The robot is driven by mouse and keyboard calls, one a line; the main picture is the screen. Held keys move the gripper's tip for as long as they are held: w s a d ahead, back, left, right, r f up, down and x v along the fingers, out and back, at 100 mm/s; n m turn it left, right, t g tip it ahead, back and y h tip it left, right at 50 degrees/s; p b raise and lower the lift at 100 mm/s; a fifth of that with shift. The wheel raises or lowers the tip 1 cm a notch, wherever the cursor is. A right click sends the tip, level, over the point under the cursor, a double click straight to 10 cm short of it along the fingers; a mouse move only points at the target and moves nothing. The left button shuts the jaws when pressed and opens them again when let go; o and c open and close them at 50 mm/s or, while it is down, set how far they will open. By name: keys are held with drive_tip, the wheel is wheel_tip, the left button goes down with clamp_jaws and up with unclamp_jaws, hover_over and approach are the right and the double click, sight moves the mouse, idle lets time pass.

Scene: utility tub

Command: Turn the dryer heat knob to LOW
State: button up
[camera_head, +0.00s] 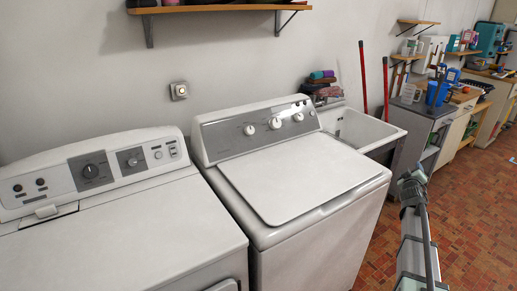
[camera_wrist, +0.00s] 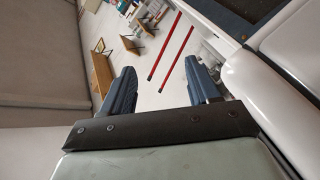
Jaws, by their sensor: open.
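The dryer seems to be the left white machine (camera_head: 130,235), with its control panel along the back. A large dark knob (camera_head: 91,171) and a smaller dark knob (camera_head: 133,161) sit on grey plates there. Their labels are too small to read, so I cannot tell the heat setting. My gripper (camera_head: 412,180) is at the right, beyond the right machine's front corner and well away from the knobs. In the wrist view my gripper (camera_wrist: 162,85) has its two blue fingers spread apart with nothing between them. The knobs are not identifiable in that view.
A white washer (camera_head: 300,175) with a flat lid and light knobs stands between the dryer and my arm. A utility tub (camera_head: 365,130) is behind it. Red poles (camera_head: 385,85) lean at the wall. A shelf (camera_head: 220,9) hangs above. Tiled floor is open at right.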

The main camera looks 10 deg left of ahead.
drive_tip(key=w+a+r, duration=0.1)
drive_tip(key=a, duration=0.3)
drive_tip(key=w+a+r+y, duration=0.1)
drive_tip(key=a+r, duration=0.1)
drive_tip(key=a, duration=0.2)
drive_tip(key=w+a+r+y, duration=0.1)
drive_tip(key=a+r, duration=0.1)
drive_tip(key=a, duration=0.2)
drive_tip(key=shift+w+a+r+t, duration=0.2)
drive_tip(key=shift+w+r+t, duration=0.05)
drive_tip(key=shift+t, duration=0.15)
drive_tip(key=a+r+y, duration=0.2)
drive_tip(key=a, duration=1.1)
drive_tip(key=a+r+y, duration=0.2)
drive_tip(key=a, duration=1.1)
drive_tip(key=g+y, duration=0.8)
drive_tip(key=y, duration=0.1)
approach(133, 163)
drive_tip(key=x, duration=0.9)
drive_tip(key=shift+a, duration=0.1)
